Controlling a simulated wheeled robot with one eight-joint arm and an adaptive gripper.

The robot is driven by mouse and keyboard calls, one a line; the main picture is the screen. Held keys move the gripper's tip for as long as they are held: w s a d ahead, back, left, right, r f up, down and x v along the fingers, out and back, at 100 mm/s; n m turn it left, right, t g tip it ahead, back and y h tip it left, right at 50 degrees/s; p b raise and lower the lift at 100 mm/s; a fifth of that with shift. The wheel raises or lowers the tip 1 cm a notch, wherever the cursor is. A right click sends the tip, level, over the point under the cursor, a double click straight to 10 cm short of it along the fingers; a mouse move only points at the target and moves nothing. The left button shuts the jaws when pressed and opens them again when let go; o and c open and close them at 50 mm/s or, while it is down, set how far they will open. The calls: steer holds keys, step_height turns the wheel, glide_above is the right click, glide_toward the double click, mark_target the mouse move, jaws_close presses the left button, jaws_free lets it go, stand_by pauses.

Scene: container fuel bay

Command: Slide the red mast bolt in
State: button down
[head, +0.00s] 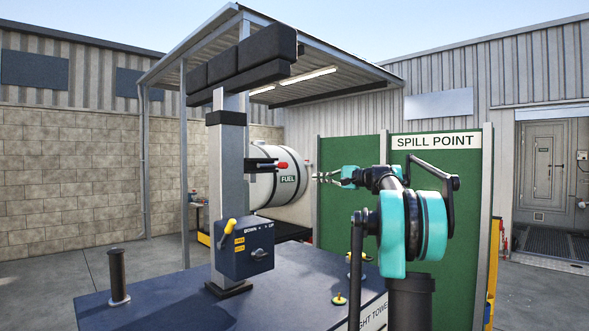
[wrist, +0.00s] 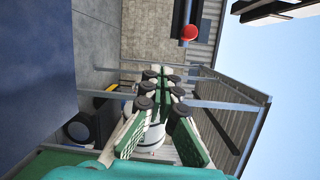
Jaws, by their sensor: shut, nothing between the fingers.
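The red mast bolt (head: 283,164) sticks out to the right from the upper part of the grey mast (head: 228,150). Its red round end also shows in the wrist view (wrist: 190,32), near the top. How deep the bolt sits in the mast cannot be told. My gripper (head: 316,177) is to the right of the bolt and slightly lower in the picture, pointing left toward the mast. Its fingers are shut and empty. In the wrist view the fingers (wrist: 163,76) lie close together, apart from the bolt's red end.
A blue control box (head: 245,251) with a yellow handle (head: 230,230) sits low on the mast. A black post (head: 118,275) stands on the blue deck (head: 170,308). A white fuel tank (head: 284,203) and green spill point panels (head: 345,225) stand behind. Black lamps (head: 243,66) top the mast.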

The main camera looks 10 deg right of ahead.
mark_target(285, 167)
steer(key=shift+y, duration=0.3)
steer(key=w+d+r, duration=0.2)
steer(key=r, duration=0.1)
steer(key=w+a, duration=0.4)
steer(key=a, duration=0.6)
steer(key=shift+a+r+t, duration=0.3)
steer(key=shift+a+r, duration=0.1)
steer(key=shift+r, duration=0.05)
steer(key=shift+s+a, duration=0.75)
steer(key=shift+a, duration=0.3)
steer(key=shift+s+a, duration=0.7)
steer(key=shift+a, duration=0.3)
